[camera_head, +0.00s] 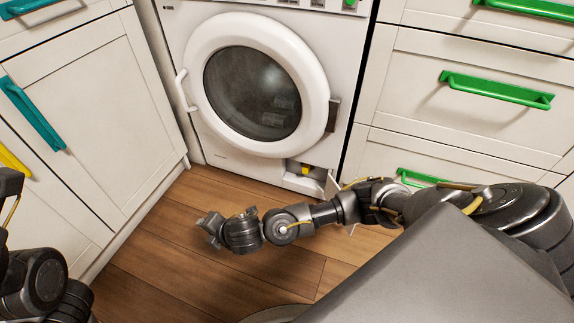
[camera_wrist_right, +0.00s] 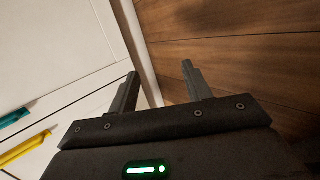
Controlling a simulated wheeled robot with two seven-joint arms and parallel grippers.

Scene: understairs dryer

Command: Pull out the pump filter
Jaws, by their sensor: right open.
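The dryer (camera_head: 182,60) is white, with its round glass door (camera_head: 252,92) shut. At its lower right a small compartment stands open, with a yellow pump filter part (camera_head: 305,169) inside and a small flap (camera_head: 331,184) hanging to the right. My right gripper (camera_head: 206,230) is over the wooden floor, left of and nearer than the compartment, apart from it. In the right wrist view my right gripper (camera_wrist_right: 160,80) is open and empty, with floor and a cabinet front beyond it. My left arm shows at the left edge, but its gripper's fingers are not visible.
White cabinets with teal (camera_head: 32,113) and yellow (camera_head: 13,162) handles stand at the left. White drawers with green handles (camera_head: 495,89) stand at the right, close to my right arm. The wooden floor (camera_head: 150,245) in front of the dryer is clear.

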